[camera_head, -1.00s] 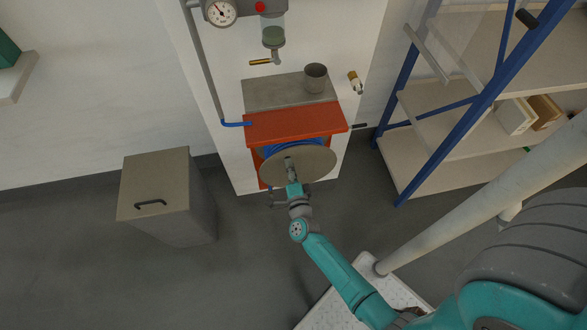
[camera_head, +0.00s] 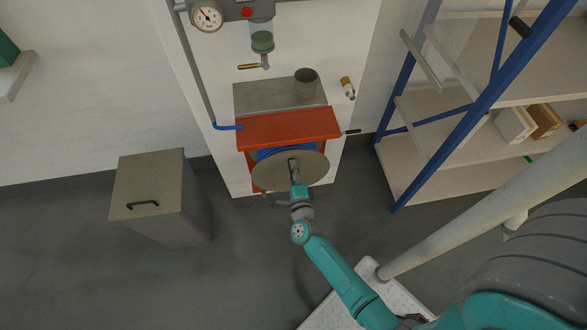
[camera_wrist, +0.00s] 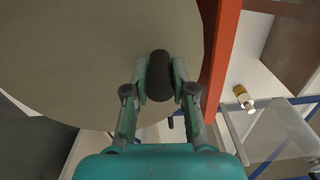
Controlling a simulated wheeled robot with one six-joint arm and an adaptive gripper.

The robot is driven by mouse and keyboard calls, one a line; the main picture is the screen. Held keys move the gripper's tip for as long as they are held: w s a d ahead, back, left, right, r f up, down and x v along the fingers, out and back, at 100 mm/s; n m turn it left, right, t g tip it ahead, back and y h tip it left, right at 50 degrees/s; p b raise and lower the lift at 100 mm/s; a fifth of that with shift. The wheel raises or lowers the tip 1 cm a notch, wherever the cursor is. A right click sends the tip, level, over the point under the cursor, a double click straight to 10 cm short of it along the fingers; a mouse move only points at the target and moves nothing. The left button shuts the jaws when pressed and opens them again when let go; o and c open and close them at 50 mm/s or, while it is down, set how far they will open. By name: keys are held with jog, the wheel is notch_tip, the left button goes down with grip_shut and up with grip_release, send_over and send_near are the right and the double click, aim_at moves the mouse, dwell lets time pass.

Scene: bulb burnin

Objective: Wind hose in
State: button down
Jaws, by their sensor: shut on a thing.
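A hose reel with a round tan front disc (camera_head: 270,176) sits under a red bracket (camera_head: 290,128) on a white panel. The blue hose (camera_head: 288,150) is wound behind the disc, and its top edge shows. My gripper (camera_head: 294,178) is in front of the disc, right of its middle. In the wrist view my gripper (camera_wrist: 160,80) is shut on a dark cylindrical crank handle (camera_wrist: 160,75) that stands out from the disc (camera_wrist: 90,50). My fingers hide part of the handle. A short blue end of hose (camera_head: 228,127) meets the grey pipe at the left.
A grey bin (camera_head: 155,195) with a black handle stands at the left. A blue-framed shelf (camera_head: 440,130) stands at the right. A metal cup (camera_head: 306,83) is on the ledge above the reel. A brass fitting (camera_head: 347,87) hangs on the panel. The floor between is clear.

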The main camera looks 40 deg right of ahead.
jog(key=shift+d, duration=0.1)
jog(key=c, duration=1)
grip_release()
jog(key=shift+s, duration=0.1)
jog(key=shift+v, duration=5.9)
